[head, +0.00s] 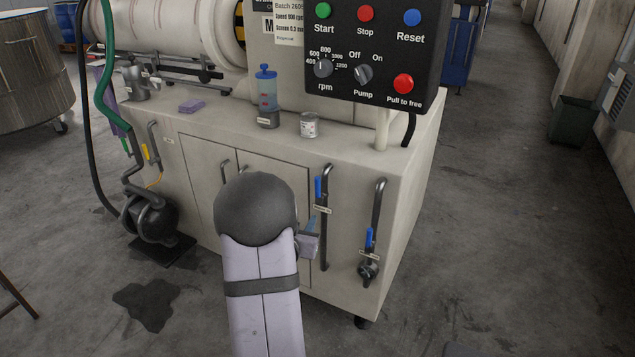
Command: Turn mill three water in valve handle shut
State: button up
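Two vertical dark pipes with blue lever handles run down the front of the cream mill cabinet (205,170). The left blue handle (318,187) points up along its pipe (326,240), with a small tag below it. The right blue handle (369,238) also lies along its pipe (379,205), above a round fitting, with a tag beside it. The tags are too small to read, so I cannot tell which valve is water in. My gripper (309,238) is beside the left pipe, below its handle. My arm hides much of it, so its opening and any contact are unclear.
A control panel (385,55) overhangs the cabinet at upper right. A blue-capped bottle (266,90) and a small can (309,126) stand on top. A pump (152,219), hoses and a yellow handle (146,152) are at left. A dark puddle (146,303) lies on the floor.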

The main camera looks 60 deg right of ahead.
aim_at(317, 182)
notch_tip(317, 182, up, 8)
jog(key=s+d+h, duration=0.2)
jog(key=h, duration=0.2)
jog(key=shift+w+f+x, duration=0.1)
jog(key=shift+f+x, duration=0.05)
jog(key=shift+x, duration=1.6)
jog(key=shift+w+f+x, duration=0.1)
jog(key=shift+x, duration=1.65)
jog(key=shift+c, duration=0.4)
grip_shut()
